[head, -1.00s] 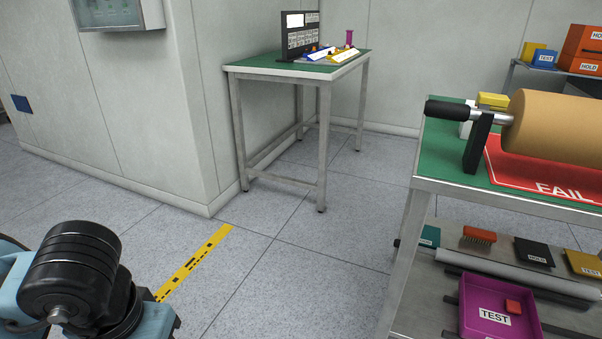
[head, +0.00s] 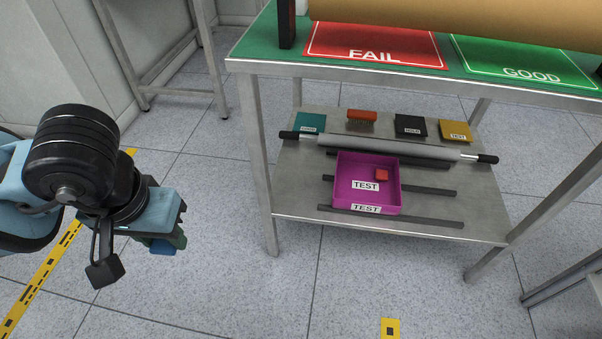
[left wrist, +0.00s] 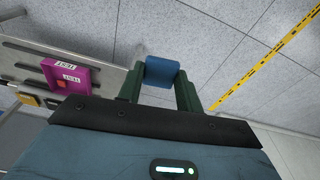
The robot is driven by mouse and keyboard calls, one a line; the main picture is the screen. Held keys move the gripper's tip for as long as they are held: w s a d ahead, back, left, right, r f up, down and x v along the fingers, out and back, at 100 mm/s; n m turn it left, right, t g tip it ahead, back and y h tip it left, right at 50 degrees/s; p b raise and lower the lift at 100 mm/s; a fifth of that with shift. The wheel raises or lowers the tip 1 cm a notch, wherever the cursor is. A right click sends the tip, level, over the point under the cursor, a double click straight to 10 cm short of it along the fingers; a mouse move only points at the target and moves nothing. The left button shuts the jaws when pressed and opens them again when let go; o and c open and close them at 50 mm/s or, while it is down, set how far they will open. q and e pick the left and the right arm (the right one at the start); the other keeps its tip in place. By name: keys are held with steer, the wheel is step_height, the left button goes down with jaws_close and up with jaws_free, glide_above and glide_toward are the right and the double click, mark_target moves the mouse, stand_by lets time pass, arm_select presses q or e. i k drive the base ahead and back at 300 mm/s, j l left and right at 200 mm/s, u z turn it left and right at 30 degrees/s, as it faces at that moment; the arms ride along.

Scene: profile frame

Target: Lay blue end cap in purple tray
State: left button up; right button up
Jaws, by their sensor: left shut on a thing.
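My left gripper (head: 172,244) is at the left of the head view, over the floor and to the left of the shelf table. It is shut on the blue end cap (left wrist: 162,71), which sits between the fingertips in the left wrist view. In the head view only a small part of the blue end cap (head: 162,247) shows below the gripper. The purple tray (head: 352,184) stands on the lower metal shelf, apart from the gripper. It holds a small red block (head: 382,174) and bears TEST labels. The tray also shows in the left wrist view (left wrist: 62,73). My right gripper is out of view.
The green worktop (head: 262,50) with a red FAIL mat (head: 375,45) overhangs the shelf. A table leg (head: 256,150) stands between gripper and tray. The floor in front is clear.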

mark_target(352, 194)
steer(key=l+z, duration=0.1)
steer(key=l, duration=0.55)
steer(key=i+l, duration=0.1)
steer(key=l, duration=0.55)
steer(key=i, duration=0.5)
steer(key=z, duration=0.05)
